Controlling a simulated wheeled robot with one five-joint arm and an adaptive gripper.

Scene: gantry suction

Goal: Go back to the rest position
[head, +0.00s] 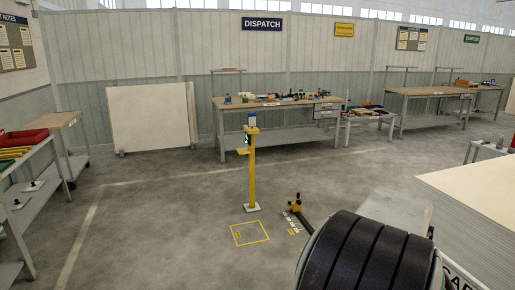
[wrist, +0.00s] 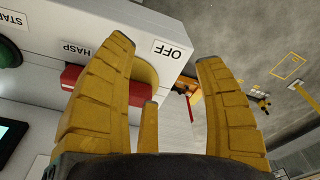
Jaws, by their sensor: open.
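My gripper (wrist: 165,52) shows in the wrist view with its yellow ribbed fingers spread apart and nothing between them. Behind the left finger is a white control box (wrist: 85,20) with START, HASP and OFF labels. A red switch handle (wrist: 72,77) on a yellow disc (wrist: 144,73) is partly hidden by that finger. I cannot tell whether the finger touches the handle. A green button (wrist: 9,53) is at the left edge. The gripper is not visible in the head view, where a dark ribbed part of mine fills the bottom right.
In the head view, a yellow post (head: 252,180) stands mid-floor behind a yellow floor square (head: 249,233). A stack of pale boards (head: 475,185) is close on the right. A grey trolley (head: 45,187) stands left; benches (head: 262,104) line the back. The left-centre floor is clear.

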